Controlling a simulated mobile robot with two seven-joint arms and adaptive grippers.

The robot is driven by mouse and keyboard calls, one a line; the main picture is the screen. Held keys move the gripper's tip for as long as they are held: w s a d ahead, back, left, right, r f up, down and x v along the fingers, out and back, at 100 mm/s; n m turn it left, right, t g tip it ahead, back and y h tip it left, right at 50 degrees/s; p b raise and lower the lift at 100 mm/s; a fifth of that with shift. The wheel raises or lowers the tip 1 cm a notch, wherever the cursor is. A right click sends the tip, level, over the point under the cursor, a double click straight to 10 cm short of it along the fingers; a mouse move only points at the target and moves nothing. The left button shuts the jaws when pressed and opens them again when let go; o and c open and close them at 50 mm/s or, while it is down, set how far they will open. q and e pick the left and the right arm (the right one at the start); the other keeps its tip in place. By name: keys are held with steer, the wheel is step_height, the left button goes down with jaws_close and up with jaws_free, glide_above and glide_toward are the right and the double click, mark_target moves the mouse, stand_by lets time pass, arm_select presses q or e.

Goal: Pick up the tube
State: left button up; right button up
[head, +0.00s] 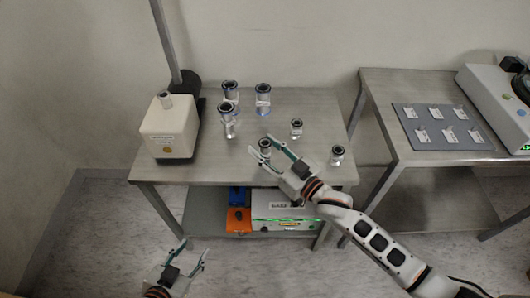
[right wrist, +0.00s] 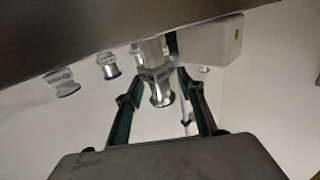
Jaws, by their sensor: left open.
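Several clear tubes with dark rims and white labels stand upright on the metal table. One tube (head: 265,146) lies between the fingertips of my right gripper (head: 260,143) in the head view. In the right wrist view that tube (right wrist: 158,92) shows between the two spread fingers of the right gripper (right wrist: 156,79); I see no clear contact. My left gripper (head: 186,256) is open and empty, low in front of the table. Other tubes stand behind (head: 263,101), at the left (head: 228,128) and at the right (head: 337,155).
A cream pump-like box (head: 170,127) stands at the table's (head: 205,165) left end, beside a metal post (head: 166,40). A second table (head: 385,85) at the right holds a grey mat (head: 405,121) with white labelled pieces and a machine (head: 490,95). A lower shelf holds boxes (head: 280,207).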

jaws_close()
steer(key=shift+r, duration=0.2)
